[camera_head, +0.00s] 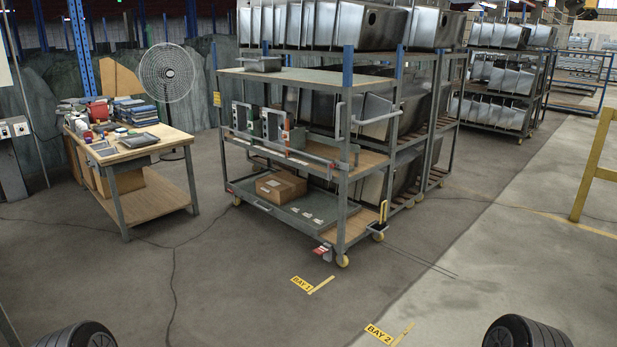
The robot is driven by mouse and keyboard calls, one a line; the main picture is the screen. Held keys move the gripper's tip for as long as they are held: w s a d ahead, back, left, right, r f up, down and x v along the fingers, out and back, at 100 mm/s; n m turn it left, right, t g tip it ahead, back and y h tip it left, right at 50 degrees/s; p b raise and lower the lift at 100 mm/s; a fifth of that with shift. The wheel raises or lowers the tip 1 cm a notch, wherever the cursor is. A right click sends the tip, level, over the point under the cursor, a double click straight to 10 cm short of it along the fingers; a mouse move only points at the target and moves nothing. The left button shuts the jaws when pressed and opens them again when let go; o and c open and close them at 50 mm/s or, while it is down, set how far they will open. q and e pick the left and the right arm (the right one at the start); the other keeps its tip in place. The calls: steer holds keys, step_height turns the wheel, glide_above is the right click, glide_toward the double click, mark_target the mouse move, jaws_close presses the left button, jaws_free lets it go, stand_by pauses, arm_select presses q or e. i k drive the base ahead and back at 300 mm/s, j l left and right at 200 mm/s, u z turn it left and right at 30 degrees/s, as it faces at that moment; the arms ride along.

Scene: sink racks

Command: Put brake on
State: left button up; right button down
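A grey metal cart (342,215) with three levels stands in the middle of the camera_head view. A red piece that looks like a brake pedal (322,251) sticks out low at its front right corner, beside a yellow caster wheel (342,261). An upright yellow lever or handle (383,212) shows near another caster (378,236) at the cart's right end. I cannot tell from this distance whether either is engaged. Neither of my grippers is in view; only dark rounded parts, apparently mine, show at the bottom corners.
A cardboard box (281,187) sits on the cart's lower shelf. A cluttered workbench (140,147) and a fan (167,72) stand at left. Racks of steel sinks (404,110) stand close behind the cart. A yellow rail (592,165) is at right. The floor in front is clear, with BAY 1 (302,283) and BAY 2 (379,335) labels.

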mark_target(320, 251)
steer(key=i, duration=0.75)
steer(key=i+u, duration=0.1)
steer(key=i, duration=0.7)
steer(key=i+l+u, duration=0.1)
steer(key=i, duration=0.65)
steer(key=i+l, duration=0.2)
steer(key=i, duration=0.6)
steer(key=i+l+u, duration=0.1)
steer(key=i+u, duration=0.15)
steer(key=i, duration=0.15)
steer(key=i+l+u, duration=0.2)
steer(key=i, duration=0.15)
steer(key=i+l+u, duration=0.25)
steer(key=i, duration=0.15)
